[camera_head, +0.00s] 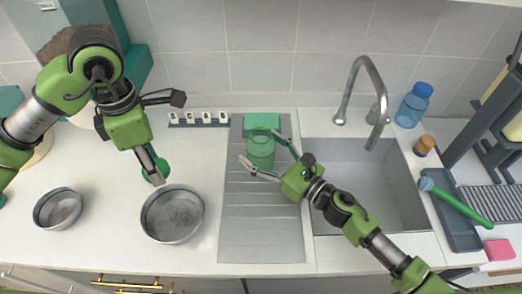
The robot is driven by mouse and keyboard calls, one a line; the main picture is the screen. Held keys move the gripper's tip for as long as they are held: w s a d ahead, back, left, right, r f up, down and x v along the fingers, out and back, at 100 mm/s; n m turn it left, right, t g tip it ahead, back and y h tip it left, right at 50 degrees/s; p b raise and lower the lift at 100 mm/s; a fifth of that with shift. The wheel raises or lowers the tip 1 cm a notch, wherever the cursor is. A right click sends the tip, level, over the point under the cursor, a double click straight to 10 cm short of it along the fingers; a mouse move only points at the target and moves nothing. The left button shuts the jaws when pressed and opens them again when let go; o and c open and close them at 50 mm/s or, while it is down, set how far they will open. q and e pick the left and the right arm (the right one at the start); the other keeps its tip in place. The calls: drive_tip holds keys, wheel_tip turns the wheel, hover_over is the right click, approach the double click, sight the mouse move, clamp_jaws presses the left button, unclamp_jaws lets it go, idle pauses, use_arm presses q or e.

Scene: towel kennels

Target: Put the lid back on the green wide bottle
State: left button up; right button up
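The green wide bottle (261,152) is translucent and stands upright on the grey drainboard left of the sink. My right gripper (259,147) is open, with one finger on each side of the bottle; I cannot tell whether they touch it. A round green piece that looks like the lid (163,164) lies on the white counter just behind the larger metal bowl. My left gripper (169,138) is spread wide open, one finger reaching down over the green piece and partly hiding it. The bottle's mouth is too small to make out clearly.
Two metal bowls (147,222) (38,212) stand on the counter at left. A green block (262,121) lies behind the bottle. The sink (375,185), faucet (371,75), blue bottle (413,105) and dish rack (455,222) are at right. The drainboard's front is clear.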

drive_tip(key=c, duration=1.2)
